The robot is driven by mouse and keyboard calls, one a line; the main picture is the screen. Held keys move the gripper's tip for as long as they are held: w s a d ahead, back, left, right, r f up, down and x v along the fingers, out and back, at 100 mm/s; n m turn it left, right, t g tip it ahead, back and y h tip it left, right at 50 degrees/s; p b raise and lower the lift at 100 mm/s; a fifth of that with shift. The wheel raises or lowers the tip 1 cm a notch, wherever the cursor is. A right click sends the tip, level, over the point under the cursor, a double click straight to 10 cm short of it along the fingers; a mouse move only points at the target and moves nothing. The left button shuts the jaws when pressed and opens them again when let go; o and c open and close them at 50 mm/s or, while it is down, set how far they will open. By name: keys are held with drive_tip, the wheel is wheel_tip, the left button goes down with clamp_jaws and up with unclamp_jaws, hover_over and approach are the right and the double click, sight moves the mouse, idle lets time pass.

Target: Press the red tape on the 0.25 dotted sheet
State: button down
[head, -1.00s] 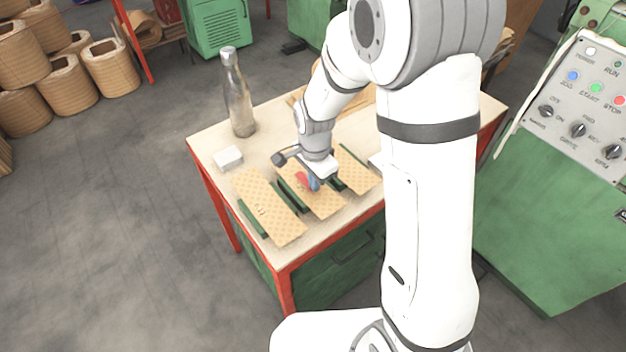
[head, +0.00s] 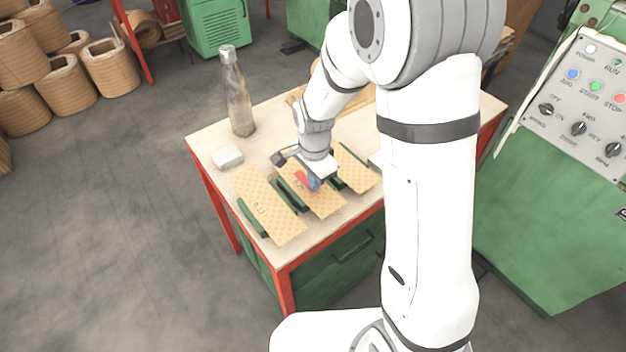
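Three tan dotted sheets lie side by side on the workbench: a left one (head: 268,207), a middle one (head: 325,206) and a right one (head: 358,172). Small printed marks show on the left sheet, but I cannot read them, so I cannot tell which sheet is 0.25. My gripper (head: 312,181) points down low over the middle sheet. A small red piece (head: 302,178), which looks like the red tape, shows at its fingertips, beside a blue patch (head: 314,185). I cannot tell whether the fingers grip the red piece or whether it touches the sheet.
Dark green strips (head: 292,195) lie between and beside the sheets. A grey bottle (head: 237,95) stands at the bench's back left, with a small white block (head: 228,157) in front of it. The pale bench top (head: 207,138) is bare near its left corner. A green control cabinet (head: 545,230) stands at right.

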drive_tip(key=c, duration=2.1)
unclamp_jaws()
drive_tip(key=shift+c, duration=0.2)
drive_tip(key=o, duration=1.1)
drive_tip(key=shift+r, duration=0.15)
drive_tip(key=shift+r+p, duration=1.8)
drive_tip(key=shift+r, duration=0.55)
drive_tip(key=shift+r, duration=0.1)
drive_tip(key=s+d+r+n+t, duration=0.1)
drive_tip(key=s+d+r+n, duration=0.2)
drive_tip(key=s+d+r, duration=0.1)
drive_tip(key=s+d+r+n+t, duration=0.1)
drive_tip(key=s+d+r+n, duration=0.3)
drive_tip(key=s+r, duration=0.3)
drive_tip(key=s+d+r+n, duration=0.4)
drive_tip(key=s+r, duration=0.1)
drive_tip(key=shift+s+r+t, duration=0.15)
drive_tip(key=shift+s+t, duration=0.1)
drive_tip(key=shift+t, duration=0.15)
